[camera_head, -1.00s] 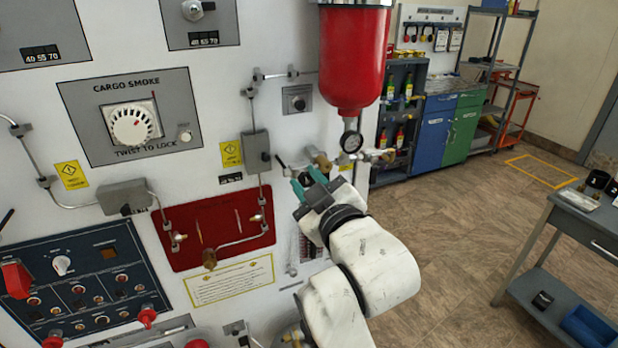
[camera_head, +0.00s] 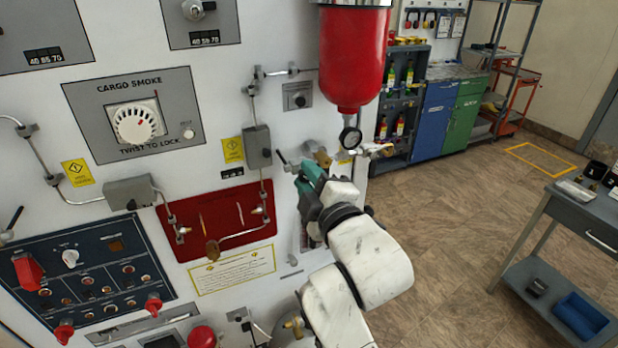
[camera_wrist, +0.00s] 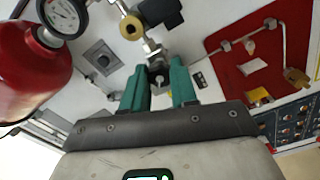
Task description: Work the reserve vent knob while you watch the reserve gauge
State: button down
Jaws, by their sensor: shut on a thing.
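The reserve gauge (camera_head: 350,138) is a small round dial under the red bottle on the panel. It shows larger in the wrist view (camera_wrist: 62,15), white-faced with a dark rim, cut by the top edge; its reading is too small to tell. My gripper (camera_head: 306,170) is at the pipework just left of and below the gauge. In the wrist view, my gripper's (camera_wrist: 158,82) teal fingers are shut on a small dark knob (camera_wrist: 157,72), which I take for the reserve vent knob. The fingers hide much of it in the head view.
The red bottle (camera_head: 353,62) hangs close above my gripper. A brass fitting (camera_wrist: 131,27) and a dark valve body sit just beyond the fingers. A red plate (camera_head: 190,222) with thin pipes lies to the left. Open floor and a grey table (camera_head: 570,205) are on the right.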

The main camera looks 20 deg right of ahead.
dwell(0.4)
jog(key=c, duration=0.9)
grip_release()
jog(key=shift+s, duration=0.1)
jog(key=shift+s+b, duration=1.4)
jog(key=shift+s, duration=3.9)
